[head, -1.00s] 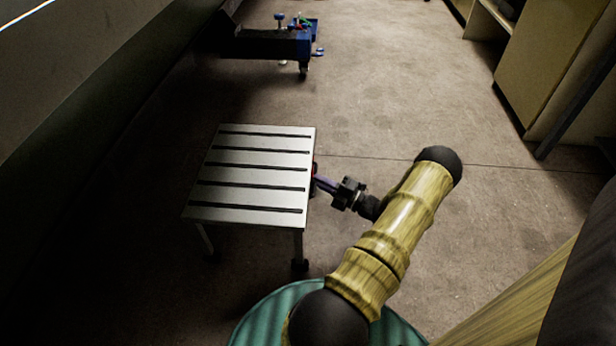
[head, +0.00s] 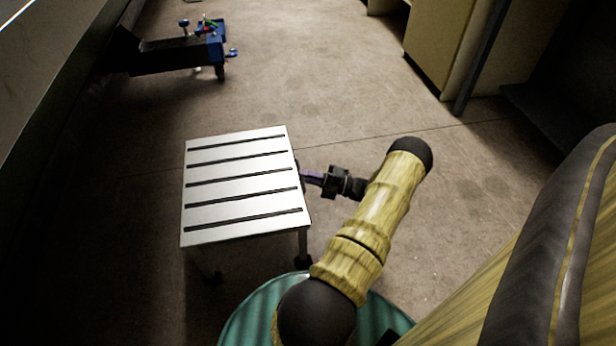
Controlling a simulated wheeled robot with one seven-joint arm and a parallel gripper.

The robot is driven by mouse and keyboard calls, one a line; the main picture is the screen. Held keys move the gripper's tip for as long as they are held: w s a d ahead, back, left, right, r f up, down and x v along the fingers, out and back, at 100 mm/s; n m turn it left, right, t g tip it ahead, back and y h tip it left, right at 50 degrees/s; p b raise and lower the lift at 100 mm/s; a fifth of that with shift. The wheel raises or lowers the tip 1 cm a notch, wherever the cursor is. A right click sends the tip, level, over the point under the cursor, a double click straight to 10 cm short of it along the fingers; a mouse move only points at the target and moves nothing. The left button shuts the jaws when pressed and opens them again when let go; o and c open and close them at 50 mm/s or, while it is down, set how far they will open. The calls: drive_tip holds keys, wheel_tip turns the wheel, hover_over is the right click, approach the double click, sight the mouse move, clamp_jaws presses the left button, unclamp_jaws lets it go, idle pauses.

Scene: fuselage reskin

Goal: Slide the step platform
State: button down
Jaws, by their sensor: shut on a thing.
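The step platform (head: 241,178) stands upright on the floor at the left of centre in the head view. It has a pale metal top with several dark slots and short legs. My gripper (head: 305,178) is at the right edge of the platform, shut on it. The fingertips are partly hidden at the edge, so the exact grip point is hard to see.
A blue and black wheeled stand (head: 190,50) with small coloured items is at the back left. A dark wall or panel runs along the left. A yellowish cabinet (head: 440,50) stands at the back right. The concrete floor (head: 330,75) between them is clear.

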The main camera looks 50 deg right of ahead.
drive_tip(key=shift+d, duration=0.15)
drive_tip(key=c, duration=1.5)
unclamp_jaws()
drive_tip(key=p+v, duration=0.3)
drive_tip(key=v, duration=1.4)
drive_tip(key=shift+s+p, duration=0.2)
drive_tip(key=shift+p, duration=0.15)
drive_tip(key=shift+d, duration=0.1)
drive_tip(key=shift+w, duration=0.1)
